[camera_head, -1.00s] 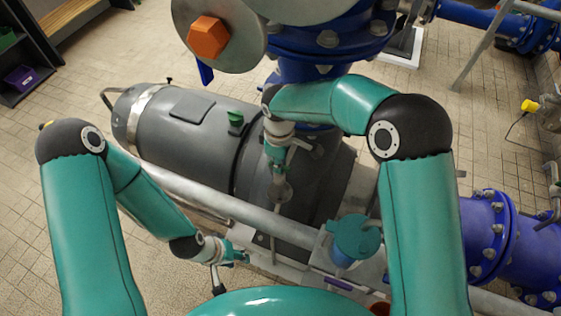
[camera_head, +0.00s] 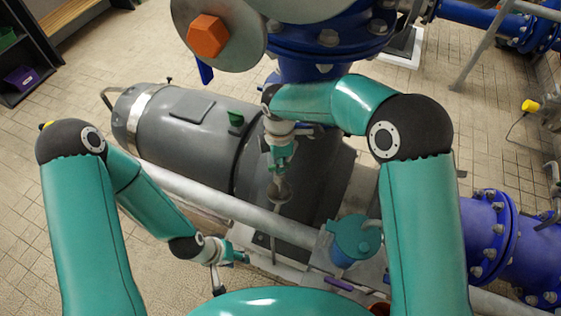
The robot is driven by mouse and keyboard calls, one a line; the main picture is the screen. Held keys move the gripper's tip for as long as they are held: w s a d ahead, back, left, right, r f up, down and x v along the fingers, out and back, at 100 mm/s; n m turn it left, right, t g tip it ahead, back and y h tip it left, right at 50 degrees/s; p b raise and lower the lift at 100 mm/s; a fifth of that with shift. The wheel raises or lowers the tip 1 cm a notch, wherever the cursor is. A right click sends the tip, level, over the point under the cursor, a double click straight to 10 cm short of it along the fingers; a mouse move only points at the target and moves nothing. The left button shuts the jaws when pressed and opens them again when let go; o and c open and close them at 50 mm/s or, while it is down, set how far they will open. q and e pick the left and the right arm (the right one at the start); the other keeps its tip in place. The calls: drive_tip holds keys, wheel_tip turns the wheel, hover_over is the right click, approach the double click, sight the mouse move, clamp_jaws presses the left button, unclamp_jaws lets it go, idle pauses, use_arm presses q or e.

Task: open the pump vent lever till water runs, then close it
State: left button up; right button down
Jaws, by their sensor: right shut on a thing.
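The grey pump (camera_head: 190,125) lies across the middle of the view. My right arm reaches over it from the right. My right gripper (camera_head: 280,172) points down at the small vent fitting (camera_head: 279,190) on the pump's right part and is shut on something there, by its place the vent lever. The lever itself is hidden by the fingers, so its angle cannot be told. A thin grey pipe (camera_head: 273,240) runs down below the fitting. I cannot make out running water. My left gripper (camera_head: 241,258) is low in front of the long pipe, away from the fitting; its fingers are too small to read.
A long grey pipe (camera_head: 215,202) crosses in front of the pump. A teal, lidded vessel (camera_head: 352,240) stands at the lower right. Blue flanged piping (camera_head: 330,42) rises behind my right gripper. Free tiled floor (camera_head: 60,235) lies on the left.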

drive_tip(key=shift+n, duration=0.5)
drive_tip(key=c, duration=1.2)
unclamp_jaws()
wheel_tip(320, 180, up, 12)
